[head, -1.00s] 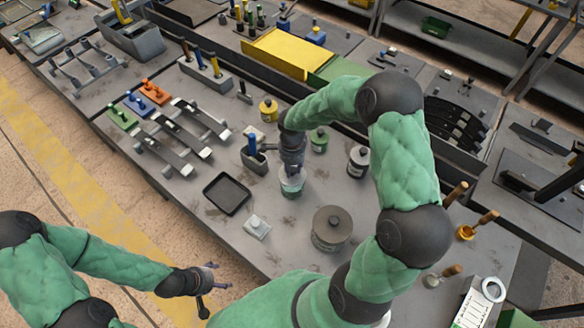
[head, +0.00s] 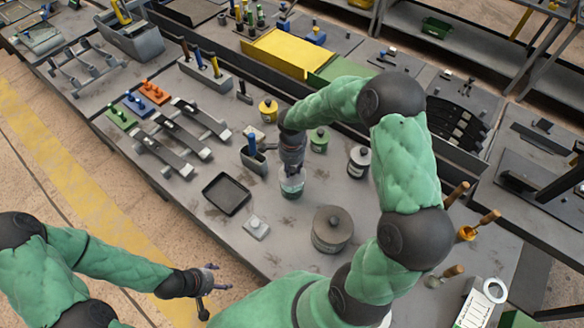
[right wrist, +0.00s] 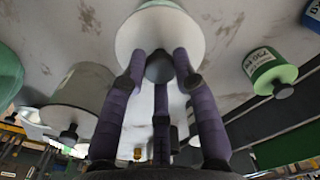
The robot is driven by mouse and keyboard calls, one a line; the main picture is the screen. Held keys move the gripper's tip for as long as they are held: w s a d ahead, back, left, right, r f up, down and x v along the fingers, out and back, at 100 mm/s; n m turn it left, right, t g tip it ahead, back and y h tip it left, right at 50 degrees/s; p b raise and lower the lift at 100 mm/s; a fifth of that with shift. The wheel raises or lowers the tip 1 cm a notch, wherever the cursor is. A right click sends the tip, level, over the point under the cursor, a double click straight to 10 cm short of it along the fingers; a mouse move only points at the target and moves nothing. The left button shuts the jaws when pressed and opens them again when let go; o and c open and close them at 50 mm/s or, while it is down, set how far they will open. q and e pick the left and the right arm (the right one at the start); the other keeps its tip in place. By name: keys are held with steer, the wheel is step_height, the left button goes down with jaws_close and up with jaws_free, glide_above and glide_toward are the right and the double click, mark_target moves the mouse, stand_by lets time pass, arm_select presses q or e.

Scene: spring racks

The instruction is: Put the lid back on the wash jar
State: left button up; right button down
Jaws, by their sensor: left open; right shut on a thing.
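A pale jar (head: 292,183) with a teal band stands on the grey table below my right gripper (head: 291,164). In the right wrist view my right gripper (right wrist: 160,80) has its purple fingers closed around the dark knob (right wrist: 160,66) of a round pale lid (right wrist: 160,38). The lid is over the jar; I cannot tell whether it touches the rim, as the gripper hides that spot in the head view. My left gripper (head: 216,279) is open and empty, off the table's front edge.
A green jar (head: 319,140), a yellow jar (head: 268,111) and a grey jar (head: 359,160) stand behind.

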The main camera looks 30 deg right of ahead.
steer(key=shift+f+b, duration=0.15)
steer(key=shift+b, duration=0.65)
stand_by(1.3)
stand_by(0.3)
steer(key=shift+c, duration=1.9)
jaws_free()
steer(key=shift+r+p, duration=1.65)
steer(key=shift+r, duration=1.9)
jaws_close()
